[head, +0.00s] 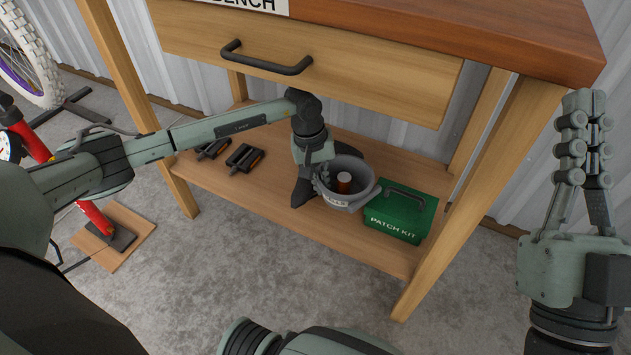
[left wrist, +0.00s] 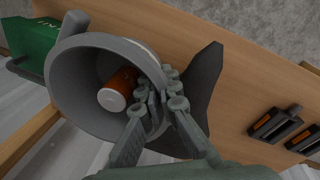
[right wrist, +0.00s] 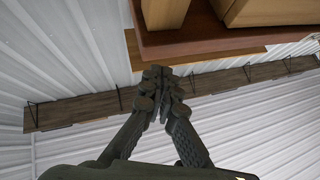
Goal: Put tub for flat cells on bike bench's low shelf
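The grey tub (head: 350,190) is at the bench's low shelf (head: 270,195), between a dark saddle-like piece (head: 301,190) and the green patch kit. It looks upright, and a cylindrical cell with a pale end (left wrist: 113,97) is inside. Whether the tub's base touches the shelf is hidden. My left gripper (head: 322,180) reaches in under the drawer, its fingers closed over the tub's rim (left wrist: 150,100). My right gripper (head: 586,125) is raised at the far right, away from the shelf, with its fingers together and empty (right wrist: 160,90).
The green patch kit (head: 400,215) stands close right of the tub. Two black pedals (head: 244,158) lie on the shelf's left part. The drawer with its dark handle (head: 265,62) overhangs the shelf, and wooden legs (head: 470,190) bound it.

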